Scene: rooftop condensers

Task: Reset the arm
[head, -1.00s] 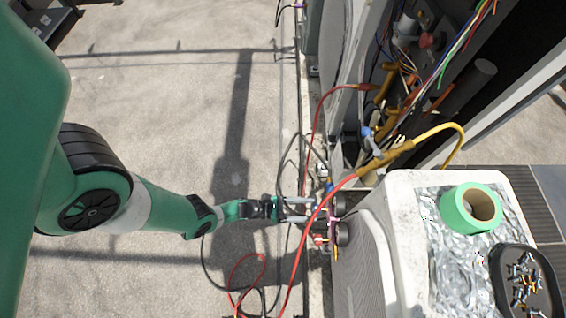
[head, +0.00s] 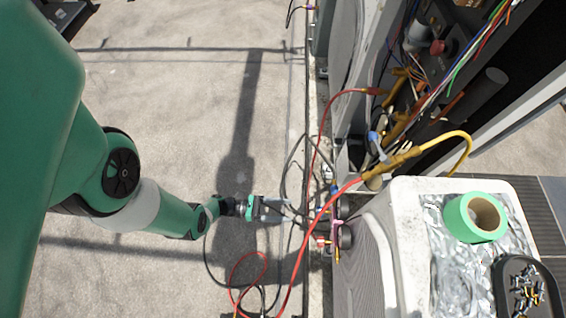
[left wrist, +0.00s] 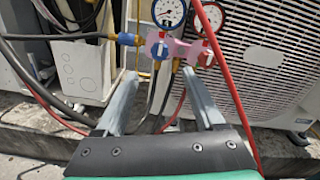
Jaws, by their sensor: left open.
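My left gripper (head: 290,211) reaches in from the left in the head view, close to the gauge manifold at the condenser's side. In the left wrist view its two grey fingers (left wrist: 166,100) are spread apart with nothing between them. Just beyond the fingertips is the gauge manifold (left wrist: 175,48), pink with a blue knob, a red knob and two round dials. The manifold also shows in the head view (head: 325,228), partly hidden by hoses. My right gripper is not in view.
A red hose (head: 298,262) and black hoses hang close to the gripper. A white cooler-like box top (head: 404,215) holds green tape (head: 475,217) and a black tray (head: 501,286) of small parts. An open wired cabinet (head: 400,90) stands behind. Open pavement (head: 165,90) lies left.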

